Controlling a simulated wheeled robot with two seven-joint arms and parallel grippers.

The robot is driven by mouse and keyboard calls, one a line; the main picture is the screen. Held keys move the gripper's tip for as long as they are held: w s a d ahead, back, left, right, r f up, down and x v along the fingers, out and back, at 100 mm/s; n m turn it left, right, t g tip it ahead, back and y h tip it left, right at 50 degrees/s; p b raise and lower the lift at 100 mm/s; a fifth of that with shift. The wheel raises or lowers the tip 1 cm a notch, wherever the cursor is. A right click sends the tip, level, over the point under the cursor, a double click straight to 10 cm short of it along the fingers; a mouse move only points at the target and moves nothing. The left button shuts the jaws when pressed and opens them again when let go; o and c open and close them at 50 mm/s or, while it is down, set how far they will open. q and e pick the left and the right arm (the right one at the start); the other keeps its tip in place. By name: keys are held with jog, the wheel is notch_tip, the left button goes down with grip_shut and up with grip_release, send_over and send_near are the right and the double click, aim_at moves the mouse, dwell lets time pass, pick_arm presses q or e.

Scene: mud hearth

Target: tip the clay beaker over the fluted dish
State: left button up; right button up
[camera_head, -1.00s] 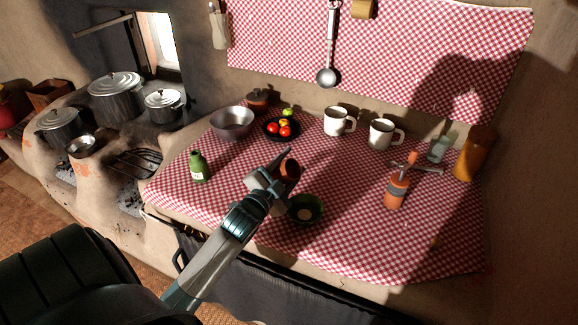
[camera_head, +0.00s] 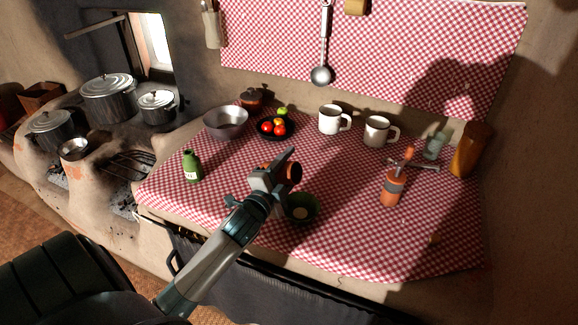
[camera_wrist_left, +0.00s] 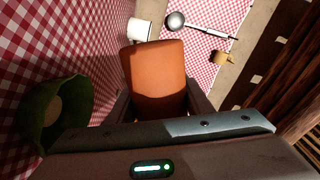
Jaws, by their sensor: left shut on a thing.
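My left gripper (camera_head: 276,176) is shut on the orange-brown clay beaker (camera_head: 295,173), above the table. The beaker is tilted, its dark mouth turned to the right in the head view. In the left wrist view the beaker (camera_wrist_left: 158,78) sits between the fingers, its inside hidden. The green fluted dish (camera_head: 302,208) stands on the checked cloth just below and slightly right of the beaker, apart from it. It also shows at the left of the wrist view (camera_wrist_left: 42,121), with a pale round patch inside. My right gripper is not in view.
A green bottle (camera_head: 192,168) stands to the left. A metal bowl (camera_head: 226,122), a black plate of fruit (camera_head: 263,134) and two white mugs (camera_head: 333,119) stand behind. The cloth between dish and orange bottle is clear.

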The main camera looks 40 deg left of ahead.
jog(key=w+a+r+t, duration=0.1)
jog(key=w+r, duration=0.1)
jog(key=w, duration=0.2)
pick_arm(q)
jog(key=m, duration=0.1)
jog(key=d+m, duration=0.1)
jog(key=m, duration=0.1)
jog(key=shift+w+r, duration=0.1)
jog(key=shift+d+r+m+p, duration=0.1)
jog(key=shift+d+m+p, duration=0.1)
jog(key=shift+m+p, duration=0.6)
jog(key=shift+d+m, duration=0.1)
jog(key=shift+m, duration=0.5)
jog(key=shift+d+r+m+p, duration=0.15)
jog(key=shift+m+p, duration=0.35)
jog(key=shift+p, duration=0.1)
jog(key=shift+d+m, duration=0.1)
jog(key=shift+m, duration=0.3)
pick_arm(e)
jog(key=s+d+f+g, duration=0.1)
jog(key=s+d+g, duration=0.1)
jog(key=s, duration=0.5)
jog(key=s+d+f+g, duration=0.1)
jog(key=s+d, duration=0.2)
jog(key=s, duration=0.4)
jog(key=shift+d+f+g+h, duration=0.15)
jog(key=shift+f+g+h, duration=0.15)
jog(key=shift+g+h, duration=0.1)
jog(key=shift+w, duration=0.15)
